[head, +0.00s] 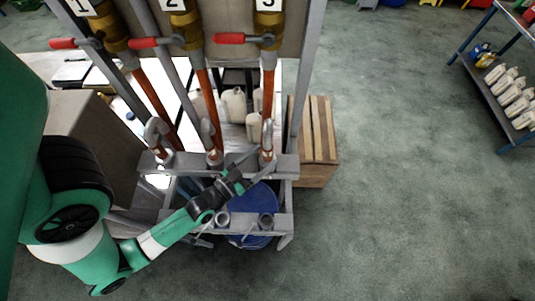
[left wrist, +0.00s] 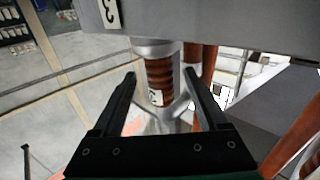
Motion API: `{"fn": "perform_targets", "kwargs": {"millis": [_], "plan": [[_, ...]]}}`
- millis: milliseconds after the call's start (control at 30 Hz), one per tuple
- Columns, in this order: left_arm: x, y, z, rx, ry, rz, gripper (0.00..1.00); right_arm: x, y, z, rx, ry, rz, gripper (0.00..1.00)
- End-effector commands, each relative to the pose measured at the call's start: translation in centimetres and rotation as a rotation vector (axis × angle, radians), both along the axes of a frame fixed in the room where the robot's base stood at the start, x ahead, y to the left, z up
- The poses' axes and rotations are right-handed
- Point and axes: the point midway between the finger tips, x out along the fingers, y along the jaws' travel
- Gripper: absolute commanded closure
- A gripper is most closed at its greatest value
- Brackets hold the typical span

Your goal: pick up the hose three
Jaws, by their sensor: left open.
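Hose three (head: 268,88) is the copper-coloured hose under the valve labelled 3 (head: 268,22) in the head view. Its grey lower end rests at the rack's upper bar. My left gripper (head: 257,169) is at that lower end. In the left wrist view, hose three (left wrist: 159,76) stands between the two open fingers of my left gripper (left wrist: 162,88), with a small numbered tag on it. The fingers are on either side of it; I cannot tell whether they touch. My right gripper is not in view.
Hoses one (head: 150,100) and two (head: 207,95) hang to the left. A blue drum (head: 253,232) stands under the rack's lower bar (head: 245,222). A wooden crate (head: 316,140) stands to the right. Open floor lies further right, before a shelf of jugs (head: 508,95).

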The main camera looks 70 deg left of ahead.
Motion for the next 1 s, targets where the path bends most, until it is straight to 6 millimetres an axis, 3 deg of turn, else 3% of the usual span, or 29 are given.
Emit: {"fn": "perform_targets", "kwargs": {"millis": [133,400,833,1000], "plan": [[2.1,1.1,0.1,0.001,-0.002,0.001,0.23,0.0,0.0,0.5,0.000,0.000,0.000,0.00],[2.5,1.3,0.0,0.000,0.001,0.001,0.23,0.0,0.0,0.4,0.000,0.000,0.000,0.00],[2.4,1.3,0.0,0.000,0.000,0.001,1.00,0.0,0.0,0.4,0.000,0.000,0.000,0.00],[2.4,1.3,0.0,0.000,0.000,0.001,1.00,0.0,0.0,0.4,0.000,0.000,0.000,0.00]]}}
